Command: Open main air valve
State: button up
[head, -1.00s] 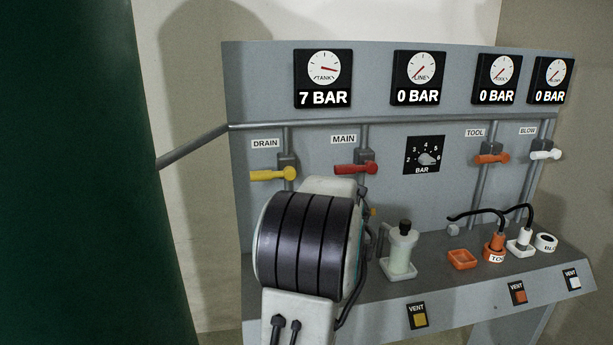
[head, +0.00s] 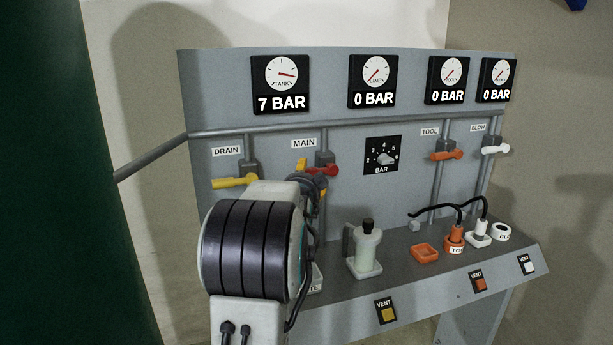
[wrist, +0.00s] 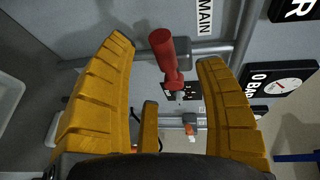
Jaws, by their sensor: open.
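The main air valve has a red handle (head: 322,171) under the MAIN label on the grey panel. The handle lies sideways across its vertical pipe. In the wrist view the red handle (wrist: 164,55) shows between my gripper's spread yellow fingers (wrist: 172,75), with clear space on both sides. My gripper is open and in front of the handle; I see no contact. In the head view my arm hides most of the gripper, and a yellow finger part (head: 302,164) shows by the handle's left end. The TANK gauge (head: 281,85) reads 7 BAR and the LINE gauge (head: 373,81) reads 0 BAR.
The yellow DRAIN handle (head: 235,182) is close on the left. The regulator dial (head: 384,157) is on the right, with the orange TOOL handle (head: 446,155) and white BLOW handle (head: 495,149) beyond. A clear bottle-like unit (head: 366,250) stands on the shelf below.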

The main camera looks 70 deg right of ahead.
aim_at(314, 172)
jog(key=shift+p+x, duration=0.9)
jog(key=shift+x, duration=2.4)
jog(key=shift+f, duration=0.1)
grip_shut()
